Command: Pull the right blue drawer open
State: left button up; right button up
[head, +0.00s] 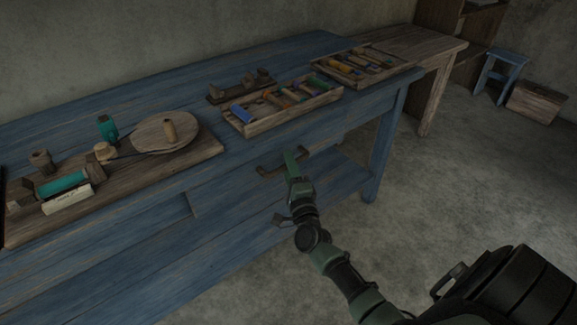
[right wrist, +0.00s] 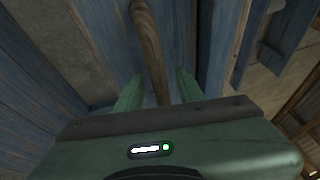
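The right blue drawer (head: 228,196) is in the front of the blue wooden table, and its front looks about flush with the frame. Its brown wooden handle (head: 268,171) sticks out at the front. My right gripper (head: 293,160), with green fingers, is at the right part of this handle in the head view. In the right wrist view, the handle bar (right wrist: 151,50) runs between the two spread fingers (right wrist: 160,82), with a gap showing on the right side. The fingers hide part of the handle in the head view. My left gripper does not show.
On the blue table (head: 290,55) stand two compartment trays (head: 285,116) (head: 345,76) with coloured spools, and a wooden board (head: 205,150) with a round disc and spools. A wooden side table (head: 440,45), blue stool (head: 508,57) and crate (head: 540,103) stand behind. Floor in front is clear.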

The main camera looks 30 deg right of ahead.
grip_shut()
dwell(1.3)
